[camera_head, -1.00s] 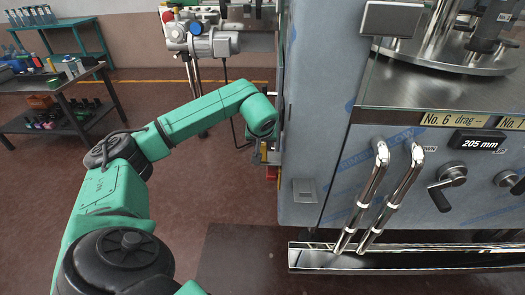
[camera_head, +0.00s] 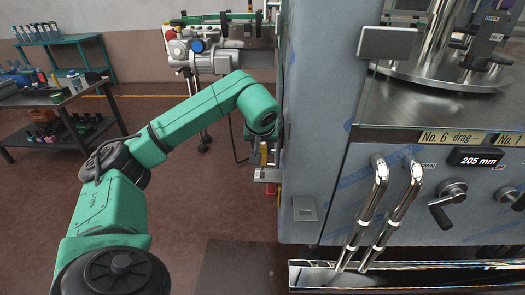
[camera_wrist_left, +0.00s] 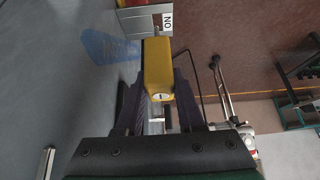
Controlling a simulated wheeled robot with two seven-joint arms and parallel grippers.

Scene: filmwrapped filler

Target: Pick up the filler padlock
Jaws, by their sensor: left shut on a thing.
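The yellow padlock (camera_wrist_left: 158,68) is in the left wrist view, its keyhole end towards the camera. My left gripper (camera_wrist_left: 158,98) is shut on it, one dark finger on each side. The shackle end points away to a pale box with a "NO" label (camera_wrist_left: 167,20); I cannot tell whether the shackle is clear of the box. In the head view, my green left arm (camera_head: 200,108) reaches to the machine's left side. My right gripper is not in view.
The grey filler machine (camera_head: 318,150) fills the right, with two polished tubes (camera_head: 370,210) and a crank handle (camera_head: 447,204) on its front. A dark workbench (camera_head: 62,100) stands at the left. The red-brown floor between is open.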

